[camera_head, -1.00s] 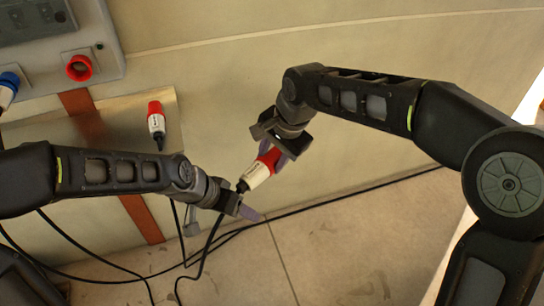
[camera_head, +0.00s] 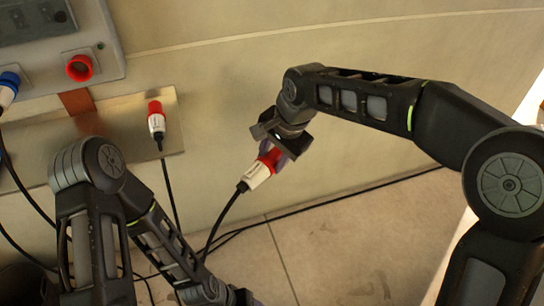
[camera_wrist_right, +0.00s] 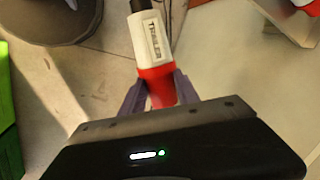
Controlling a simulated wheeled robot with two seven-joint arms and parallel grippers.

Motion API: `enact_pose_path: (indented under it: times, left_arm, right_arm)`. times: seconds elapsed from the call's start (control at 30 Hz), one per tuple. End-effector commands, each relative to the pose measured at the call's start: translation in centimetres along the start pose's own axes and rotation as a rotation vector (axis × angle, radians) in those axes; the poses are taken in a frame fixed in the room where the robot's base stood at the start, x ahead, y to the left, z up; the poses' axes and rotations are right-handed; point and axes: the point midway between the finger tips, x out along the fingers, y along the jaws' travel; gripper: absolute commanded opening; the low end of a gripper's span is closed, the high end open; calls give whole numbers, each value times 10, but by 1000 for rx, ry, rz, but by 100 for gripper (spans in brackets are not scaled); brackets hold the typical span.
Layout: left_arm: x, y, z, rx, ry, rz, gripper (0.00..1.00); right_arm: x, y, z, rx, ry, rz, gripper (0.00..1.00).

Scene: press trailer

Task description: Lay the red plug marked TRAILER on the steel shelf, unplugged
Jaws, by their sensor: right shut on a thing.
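My right gripper (camera_head: 275,150) is shut on the red and white plug (camera_head: 257,175), around its red end. In the right wrist view the plug (camera_wrist_right: 151,45) has TRAILER on its white body, and purple fingers of the right gripper (camera_wrist_right: 150,98) press on both sides. The plug hangs in the air, clear of any socket, its black cable trailing down. The steel shelf (camera_head: 110,118) is on the wall, left of the plug. My left gripper (camera_head: 240,298) is at the bottom edge, mostly cut off.
A second red and white plug (camera_head: 156,122) is at the shelf's right end. An empty-looking red socket (camera_head: 79,68) is on the grey panel (camera_head: 30,30) above, with a blue plug (camera_head: 8,90) at left. Black cables run over the floor (camera_head: 340,240).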

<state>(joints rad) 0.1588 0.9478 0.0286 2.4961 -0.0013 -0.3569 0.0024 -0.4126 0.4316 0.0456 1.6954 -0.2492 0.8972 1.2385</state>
Motion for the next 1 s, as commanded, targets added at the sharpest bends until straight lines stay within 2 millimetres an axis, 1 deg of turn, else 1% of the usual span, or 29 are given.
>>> enact_pose_path:
  times: [0.17, 0.27, 0.37, 0.47, 0.6, 0.7, 0.8, 0.83, 0.9, 1.0]
  left_arm:
    - [0, 0, 0, 1, 0, 0, 65]
    - [0, 0, -1, 2, 1, 0, 65]
    - [0, 0, -1, 2, 1, 0, 65]
    - [0, 0, -1, 2, 1, 1, 65]
    - [0, 0, -1, 2, 1, 1, 65]
    - [0, 0, -1, 2, 1, 1, 65]
    - [0, 0, -1, 2, 1, 1, 65]
    - [0, 0, -1, 2, 1, 1, 65]
    - [0, 0, -1, 2, 1, 1, 65]
    - [0, 0, -1, 2, 1, 0, 65]
  right_arm:
    - [1, 6, -7, -16, -7, 0, 0]
    - [3, 19, -21, -61, -21, 0, 0]
    - [8, 41, -43, -138, -48, 1, 0]
    - [12, 70, -68, -241, -84, 1, 0]
    - [16, 117, -101, -411, -139, 1, 0]
    - [18, 147, -117, -518, -174, -1, 0]
    - [19, 166, -127, -597, -197, -1, 0]
    - [19, 170, -129, -613, -201, -1, 0]
    - [19, 175, -131, -636, -208, -1, 0]
    - [19, 176, -131, -645, -210, -1, 0]
